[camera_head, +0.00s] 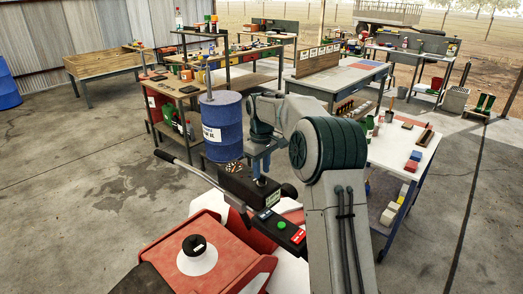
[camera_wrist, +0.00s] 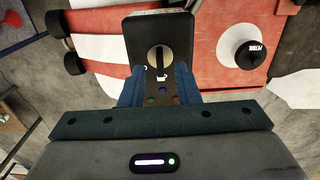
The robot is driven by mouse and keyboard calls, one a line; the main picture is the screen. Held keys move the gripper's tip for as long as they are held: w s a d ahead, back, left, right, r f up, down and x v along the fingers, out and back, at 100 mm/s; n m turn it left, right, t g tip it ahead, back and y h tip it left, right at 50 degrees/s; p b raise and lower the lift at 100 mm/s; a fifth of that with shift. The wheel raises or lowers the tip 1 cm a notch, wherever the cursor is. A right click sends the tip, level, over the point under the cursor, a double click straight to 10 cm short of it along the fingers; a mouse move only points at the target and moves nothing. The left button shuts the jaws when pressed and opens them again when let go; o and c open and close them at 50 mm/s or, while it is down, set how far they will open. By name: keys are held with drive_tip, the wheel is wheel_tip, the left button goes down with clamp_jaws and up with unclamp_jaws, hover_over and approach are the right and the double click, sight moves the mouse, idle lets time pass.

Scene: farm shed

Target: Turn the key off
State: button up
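In the wrist view, a black control box (camera_wrist: 148,27) carries a round pale key switch (camera_wrist: 160,59) with a dark upright bar across it, which looks like the key or its slot. My gripper (camera_wrist: 160,70) shows two blue fingers, apart, with a gap between them. The fingertips are just below the switch in the picture, and nothing is seen clamped between them. In the head view, the black control box (camera_head: 238,186) sits on the red machine, and my gripper hangs close above it, partly hidden by my arm. The key cannot be made out there.
The red machine (camera_head: 190,240) has a black-capped white filler (camera_head: 197,258) and a black handle (camera_head: 185,165). A green button (camera_head: 281,225) and a red switch (camera_head: 298,237) sit near the box. A blue drum (camera_head: 222,128) stands behind; a white table (camera_head: 400,145) is right.

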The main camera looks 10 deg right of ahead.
wheel_tip(320, 180, up, 12)
drive_tip(key=shift+f+b, duration=0.15)
drive_tip(key=shift+b, duration=0.15)
drive_tip(key=s+a+m+t+b, duration=0.15)
drive_tip(key=s+m, duration=0.25)
drive_tip(key=s, duration=1.5)
drive_tip(key=s+f+m+t+b, duration=0.1)
drive_tip(key=s+f, duration=0.5)
drive_tip(key=s, duration=0.3)
drive_tip(key=s+d+f+m+t+b, duration=0.1)
drive_tip(key=s+f+m, duration=0.1)
drive_tip(key=s+f, duration=0.3)
drive_tip(key=s, duration=0.4)
drive_tip(key=shift+d+f, duration=0.25)
drive_tip(key=shift+f, duration=0.15)
